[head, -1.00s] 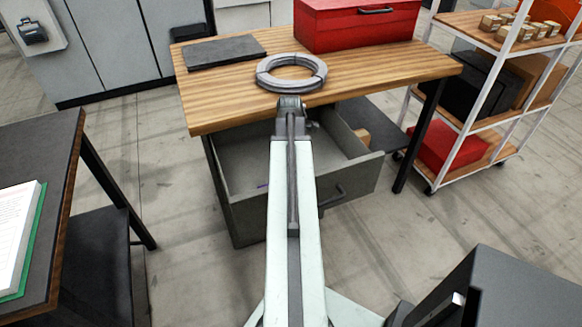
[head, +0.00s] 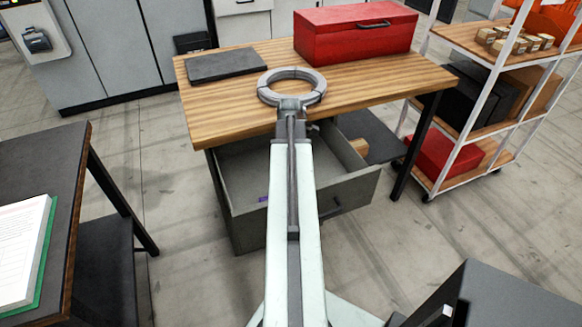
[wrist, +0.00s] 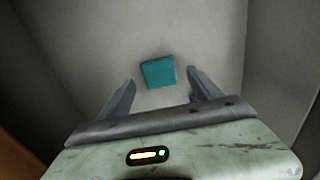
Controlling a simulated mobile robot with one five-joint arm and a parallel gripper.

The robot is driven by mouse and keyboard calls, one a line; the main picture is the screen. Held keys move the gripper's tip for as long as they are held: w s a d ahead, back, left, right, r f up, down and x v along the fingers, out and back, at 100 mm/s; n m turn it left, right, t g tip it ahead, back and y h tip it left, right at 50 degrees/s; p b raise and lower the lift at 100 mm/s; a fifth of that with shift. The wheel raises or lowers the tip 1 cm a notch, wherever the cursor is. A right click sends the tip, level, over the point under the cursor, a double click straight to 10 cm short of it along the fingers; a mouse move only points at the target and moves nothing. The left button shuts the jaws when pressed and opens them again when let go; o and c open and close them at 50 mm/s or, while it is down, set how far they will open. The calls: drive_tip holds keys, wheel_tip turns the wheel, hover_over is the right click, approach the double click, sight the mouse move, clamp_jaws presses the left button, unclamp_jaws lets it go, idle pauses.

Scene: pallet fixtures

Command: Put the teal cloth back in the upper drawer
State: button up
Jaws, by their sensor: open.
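The teal cloth (wrist: 158,72) is a small flat folded square in the wrist view. It appears to lie on the pale floor of the open drawer (head: 345,202), just beyond my fingertips. My gripper (wrist: 161,76) is open and empty, its two fingers apart on either side of the cloth in the picture. In the head view the drawer is pulled out under the wooden table (head: 220,110). My arm crosses in front of the drawer there and hides part of its inside, and the cloth and my fingers do not show.
A small purple thing (head: 262,198) lies in the drawer. A white-framed shelf cart (head: 480,95) stands at right, a dark table (head: 60,190) at left.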

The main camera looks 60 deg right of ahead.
wheel_tip(320, 180, up, 7)
drive_tip(key=p, duration=0.5)
drive_tip(key=shift+r, duration=0.1)
